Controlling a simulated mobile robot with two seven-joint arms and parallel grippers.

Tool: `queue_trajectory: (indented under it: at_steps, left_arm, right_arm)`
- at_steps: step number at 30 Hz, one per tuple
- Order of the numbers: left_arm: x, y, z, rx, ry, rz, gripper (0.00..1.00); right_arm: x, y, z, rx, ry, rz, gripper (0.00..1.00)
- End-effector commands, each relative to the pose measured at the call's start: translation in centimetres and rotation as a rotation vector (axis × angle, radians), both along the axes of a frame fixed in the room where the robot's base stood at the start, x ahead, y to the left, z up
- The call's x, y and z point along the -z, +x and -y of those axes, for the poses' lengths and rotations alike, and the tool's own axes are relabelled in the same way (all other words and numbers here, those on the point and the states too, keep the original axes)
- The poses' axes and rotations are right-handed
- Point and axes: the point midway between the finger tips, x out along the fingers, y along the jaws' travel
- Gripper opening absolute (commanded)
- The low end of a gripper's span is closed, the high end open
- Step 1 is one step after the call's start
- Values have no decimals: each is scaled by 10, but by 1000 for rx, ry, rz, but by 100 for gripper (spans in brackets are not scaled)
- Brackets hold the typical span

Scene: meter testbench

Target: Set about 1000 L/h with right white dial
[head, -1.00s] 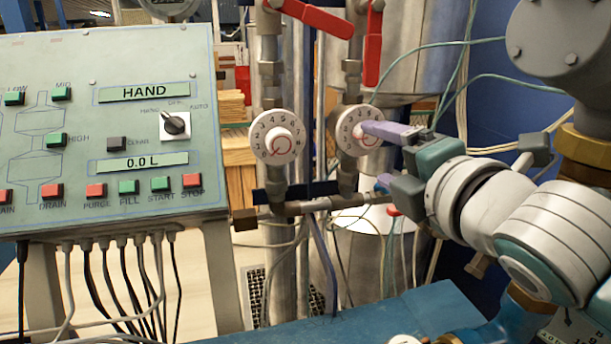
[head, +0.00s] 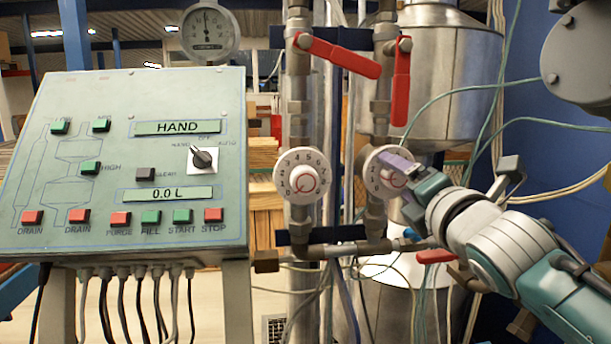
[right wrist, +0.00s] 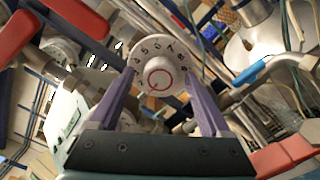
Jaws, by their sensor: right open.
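The right white dial (head: 379,172) is a round numbered disc with a central knob, mounted on the right vertical pipe. My right gripper (head: 388,168) is in front of it, and its purple fingers hide part of the dial face. In the right wrist view the dial (right wrist: 150,50) lies ahead, with the open fingers (right wrist: 163,92) on either side of its knob (right wrist: 159,76). I cannot tell whether the fingers touch the knob. The left white dial (head: 289,178) is on the left pipe, with nothing at it. My left gripper is not in view.
Red valve levers (head: 338,56) (head: 401,88) sit above the dials. The control panel (head: 110,200) with its HAND display stands at the left. A pressure gauge (head: 207,32) is above the panel. A steel tank (head: 447,75) stands behind the right pipe.

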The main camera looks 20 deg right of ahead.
Motion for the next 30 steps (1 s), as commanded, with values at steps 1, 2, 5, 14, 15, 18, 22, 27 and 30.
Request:
queue_trajectory:
  at_steps: [1, 2, 5, 14, 15, 18, 22, 27, 30]
  left_arm:
    - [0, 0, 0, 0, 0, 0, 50]
    - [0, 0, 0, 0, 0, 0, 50]
    - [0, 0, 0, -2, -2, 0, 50]
    - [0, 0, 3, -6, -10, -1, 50]
    - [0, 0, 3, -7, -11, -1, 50]
    - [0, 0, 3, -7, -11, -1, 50]
    - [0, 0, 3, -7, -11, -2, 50]
    - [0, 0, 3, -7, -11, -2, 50]
    - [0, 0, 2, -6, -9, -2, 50]
  right_arm:
    - [0, 2, 0, -1, 1, 1, 82]
    - [0, 2, 0, -1, 1, 1, 82]
    - [0, 3, 1, 0, 1, 0, 82]
    - [0, 3, 0, 0, 1, 0, 65]
    - [0, 3, 0, 0, 1, 0, 60]
    - [0, 3, 0, 0, 1, 0, 49]
    - [0, 3, 0, 0, 1, 0, 34]
    - [0, 3, 0, 0, 1, 0, 15]
    - [0, 3, 0, 0, 1, 0, 4]
